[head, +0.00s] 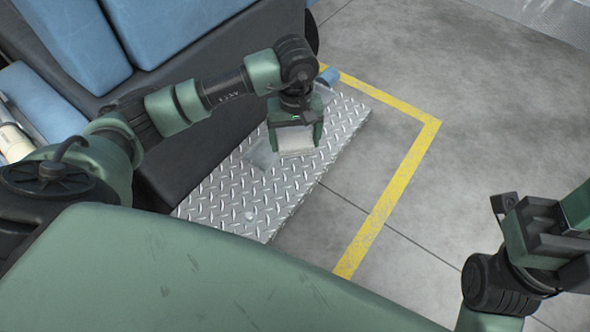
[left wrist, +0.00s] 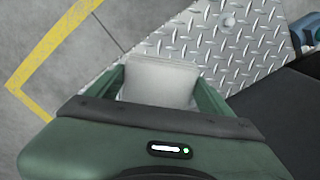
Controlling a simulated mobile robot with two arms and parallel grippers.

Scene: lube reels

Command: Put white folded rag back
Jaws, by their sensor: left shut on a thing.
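The white folded rag (head: 296,143) is between the fingers of my left gripper (head: 296,146), over the diamond-plate metal step (head: 232,196). My left gripper is shut on the rag. In the left wrist view the rag (left wrist: 160,82) fills the gap between the green fingers (left wrist: 160,92), with the step (left wrist: 235,58) beyond it. I cannot tell whether the rag touches the step. My right arm shows at the lower right of the head view, but its fingertips are not clear.
Blue cushions (head: 170,25) sit on a dark cabinet at the upper left. A small blue object (head: 329,76) is at the step's far end. A yellow floor line (head: 388,195) runs around the step. The grey floor (head: 490,110) to the right is clear.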

